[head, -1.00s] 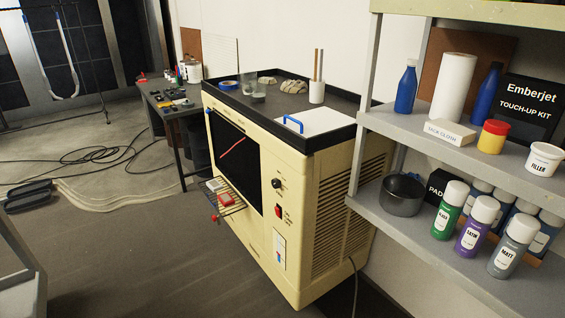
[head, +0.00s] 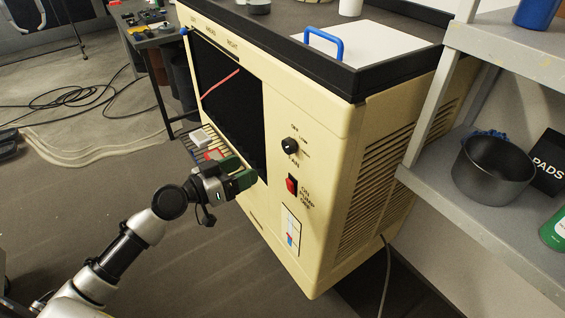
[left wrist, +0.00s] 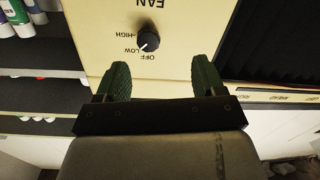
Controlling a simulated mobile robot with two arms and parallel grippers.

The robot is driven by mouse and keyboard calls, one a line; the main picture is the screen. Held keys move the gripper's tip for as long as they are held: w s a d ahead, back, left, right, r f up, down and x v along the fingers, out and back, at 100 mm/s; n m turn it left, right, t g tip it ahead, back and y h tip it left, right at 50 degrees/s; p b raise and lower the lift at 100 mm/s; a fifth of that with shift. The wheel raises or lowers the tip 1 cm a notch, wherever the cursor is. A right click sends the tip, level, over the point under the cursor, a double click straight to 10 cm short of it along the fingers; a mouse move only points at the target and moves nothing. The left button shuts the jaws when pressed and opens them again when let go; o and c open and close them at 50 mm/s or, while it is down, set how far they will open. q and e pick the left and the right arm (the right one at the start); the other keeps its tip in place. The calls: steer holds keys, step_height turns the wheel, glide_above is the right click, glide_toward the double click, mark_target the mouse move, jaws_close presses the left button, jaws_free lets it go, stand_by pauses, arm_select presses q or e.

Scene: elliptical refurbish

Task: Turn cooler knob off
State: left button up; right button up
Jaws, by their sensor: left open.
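The cream cooler cabinet (head: 330,130) has a round black fan knob (head: 289,145) on its front panel. In the left wrist view the knob (left wrist: 148,41) shows upside down, with OFF, LOW and HIGH printed around it. Its white pointer mark appears to face LOW. My left gripper (head: 244,171) has green fingers and is open and empty, in front of the cabinet, left of and below the knob in the head view. In the wrist view the knob lies beyond the fingertips (left wrist: 162,66), between their lines, untouched. My right gripper is not in view.
A red switch (head: 292,185) sits below the knob. A wire rack (head: 190,145) with small blocks sticks out of the dark opening at the left. A blue handle (head: 324,42) stands on top. A grey shelf (head: 450,215) with a dark pot (head: 493,168) is at right.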

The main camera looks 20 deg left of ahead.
mark_target(285, 147)
arm_select(q)
steer(key=shift+m+h, duration=0.3)
steer(key=shift+h, duration=0.1)
steer(key=p+x, duration=0.1)
steer(key=x, duration=0.2)
steer(key=r+p+x, duration=0.1)
steer(key=x, duration=0.3)
steer(key=d+r+p+x, duration=0.1)
steer(key=x, duration=0.3)
steer(key=shift+s+a+r, duration=0.1)
steer(key=shift+s, duration=0.25)
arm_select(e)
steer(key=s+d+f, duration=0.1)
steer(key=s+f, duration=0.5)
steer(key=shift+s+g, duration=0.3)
arm_select(q)
steer(key=c, duration=0.9)
